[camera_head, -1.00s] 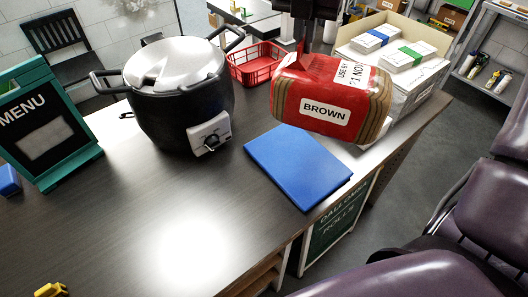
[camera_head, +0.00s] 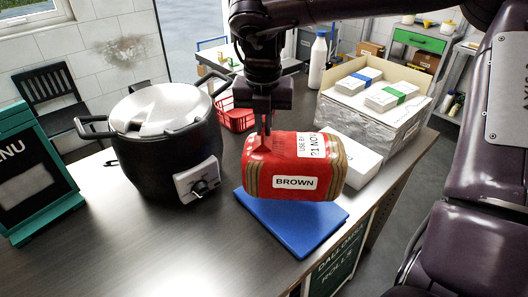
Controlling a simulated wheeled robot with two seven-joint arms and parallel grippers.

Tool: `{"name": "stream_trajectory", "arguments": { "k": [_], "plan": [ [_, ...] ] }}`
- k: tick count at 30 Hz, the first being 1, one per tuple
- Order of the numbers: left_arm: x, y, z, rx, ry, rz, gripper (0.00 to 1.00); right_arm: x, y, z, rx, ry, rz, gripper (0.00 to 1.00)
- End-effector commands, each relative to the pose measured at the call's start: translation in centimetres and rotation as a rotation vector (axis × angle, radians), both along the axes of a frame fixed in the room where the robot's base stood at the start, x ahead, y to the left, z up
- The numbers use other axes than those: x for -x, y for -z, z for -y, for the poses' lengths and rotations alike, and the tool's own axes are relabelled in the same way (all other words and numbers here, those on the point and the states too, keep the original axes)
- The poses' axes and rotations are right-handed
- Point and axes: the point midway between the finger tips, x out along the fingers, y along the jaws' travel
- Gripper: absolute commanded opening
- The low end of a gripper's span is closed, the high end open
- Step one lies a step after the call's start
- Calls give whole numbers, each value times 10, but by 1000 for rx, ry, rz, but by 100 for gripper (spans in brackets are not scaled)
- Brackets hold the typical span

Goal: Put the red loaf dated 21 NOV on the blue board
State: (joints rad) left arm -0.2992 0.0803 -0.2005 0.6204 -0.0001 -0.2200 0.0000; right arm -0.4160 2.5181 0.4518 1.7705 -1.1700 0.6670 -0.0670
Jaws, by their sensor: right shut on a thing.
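The red loaf (camera_head: 262,162) has a "BROWN" label and a date label reading "21 NOV". My right gripper (camera_head: 266,142) comes down from above and is shut on the loaf's wrapper at its left top end. The loaf hangs over the blue board (camera_head: 312,232), covering its back part. Whether its underside touches the board cannot be told. The board lies flat on the dark counter near its right edge. My left gripper is not in view.
A black soup pot (camera_head: 165,140) with a silver lid stands left of the board. A red basket (camera_head: 232,117) is behind the loaf. A white box (camera_head: 352,158) and a carton of packets (camera_head: 375,115) stand to the right. The front counter is clear.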

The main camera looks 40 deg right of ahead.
Motion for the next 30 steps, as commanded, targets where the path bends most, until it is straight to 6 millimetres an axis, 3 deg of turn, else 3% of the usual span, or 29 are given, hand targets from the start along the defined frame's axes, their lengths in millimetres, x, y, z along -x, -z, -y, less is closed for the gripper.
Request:
{"name": "stream_trajectory", "arguments": {
  "k": [16, 29, 30],
  "plan": [
    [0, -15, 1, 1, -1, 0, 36, 0, 63, -1, -1, 1, 0, 0],
    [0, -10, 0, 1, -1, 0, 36, 0, 72, 0, 0, 1, 3, 0],
    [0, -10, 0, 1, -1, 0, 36, 0, 73, 0, 0, 1, 1, 7]
  ]
}}
